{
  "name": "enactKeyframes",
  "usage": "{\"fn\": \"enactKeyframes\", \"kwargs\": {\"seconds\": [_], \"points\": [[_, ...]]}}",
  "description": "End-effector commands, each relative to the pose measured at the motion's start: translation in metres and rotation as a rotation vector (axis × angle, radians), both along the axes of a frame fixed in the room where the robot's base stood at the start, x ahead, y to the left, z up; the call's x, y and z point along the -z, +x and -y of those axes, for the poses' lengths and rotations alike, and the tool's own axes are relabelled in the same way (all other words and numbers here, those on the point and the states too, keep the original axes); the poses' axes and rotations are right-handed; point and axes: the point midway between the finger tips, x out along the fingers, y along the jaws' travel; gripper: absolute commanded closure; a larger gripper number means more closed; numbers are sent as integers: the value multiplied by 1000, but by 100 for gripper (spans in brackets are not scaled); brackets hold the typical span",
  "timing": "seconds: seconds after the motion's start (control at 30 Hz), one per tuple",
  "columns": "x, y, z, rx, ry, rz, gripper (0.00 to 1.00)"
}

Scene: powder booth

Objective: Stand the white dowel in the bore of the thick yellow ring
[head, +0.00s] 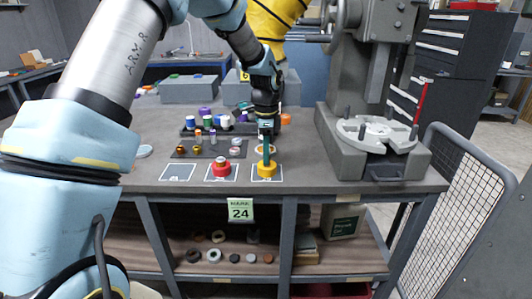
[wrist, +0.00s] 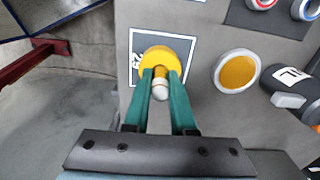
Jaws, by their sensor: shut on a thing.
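The thick yellow ring (head: 266,170) stands on a white-outlined square at the table's front edge; it also shows in the wrist view (wrist: 153,55). My gripper (head: 266,152) is directly over the ring, pointing down. In the wrist view its green fingers (wrist: 161,76) are shut on the white dowel (wrist: 160,92), which has a rounded white end towards me and a golden band. The dowel's far end is over the ring's middle, and I cannot tell whether it is in the bore or above it. The fingers hide the dowel in the head view.
A red ring (head: 221,170) with a white piece in it stands on the square to the left; another square (head: 178,172) is empty. A grey press (head: 372,150) stands to the right.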

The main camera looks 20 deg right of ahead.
Motion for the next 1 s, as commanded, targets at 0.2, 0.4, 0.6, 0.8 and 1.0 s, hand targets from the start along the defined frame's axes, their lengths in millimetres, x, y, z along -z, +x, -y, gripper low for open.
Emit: {"fn": "enactKeyframes", "kwargs": {"seconds": [0.2, 0.4, 0.6, 0.8, 1.0], "points": [[5, 0, 0, 0, 0, 0, 100], [4, 0, 0, 0, 0, 0, 59], [5, 0, 0, 0, 0, 0, 41], [4, 0, 0, 0, 0, -1, 41], [-12, 1, 1, 0, -2, 3, 41]]}}
